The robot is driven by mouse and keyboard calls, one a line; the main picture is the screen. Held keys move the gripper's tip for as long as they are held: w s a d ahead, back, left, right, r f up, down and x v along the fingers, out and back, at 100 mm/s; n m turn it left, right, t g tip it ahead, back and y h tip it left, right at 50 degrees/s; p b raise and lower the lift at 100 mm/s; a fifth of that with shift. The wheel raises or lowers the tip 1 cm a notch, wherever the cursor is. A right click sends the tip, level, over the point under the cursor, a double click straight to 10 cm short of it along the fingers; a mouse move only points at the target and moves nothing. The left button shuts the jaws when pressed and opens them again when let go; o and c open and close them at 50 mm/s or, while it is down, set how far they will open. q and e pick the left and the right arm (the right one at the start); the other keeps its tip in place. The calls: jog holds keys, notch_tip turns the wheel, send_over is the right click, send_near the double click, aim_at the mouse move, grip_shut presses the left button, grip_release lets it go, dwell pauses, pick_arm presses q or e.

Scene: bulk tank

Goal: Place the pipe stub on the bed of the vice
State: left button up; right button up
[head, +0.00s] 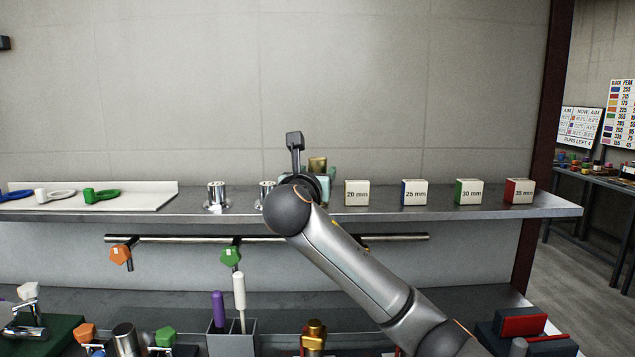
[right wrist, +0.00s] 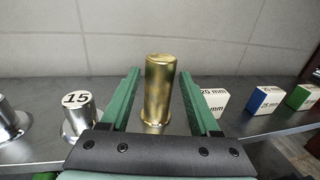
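A brass-coloured cylinder, which looks like the pipe stub (right wrist: 159,92), stands upright on the steel shelf. It also shows in the head view (head: 317,164), partly hidden behind my right gripper. My right gripper (right wrist: 160,76) is open, with one green finger on each side of the cylinder and a visible gap on both sides. In the head view my own arm hides much of this gripper. A dark block with red jaw-like parts, seemingly the vice (head: 522,325), stands on the lower bench at the right; its lower part is cut off. My left gripper is not in view.
Size blocks, including the 20 mm block (head: 357,193), stand right of the cylinder on the shelf (head: 335,211). Steel posts (head: 217,195) stand to its left. A rail (head: 180,238) runs below. A holder (head: 233,343) and another brass-coloured piece (head: 314,337) stand on the lower bench.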

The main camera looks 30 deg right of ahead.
grip_shut()
dwell(0.5)
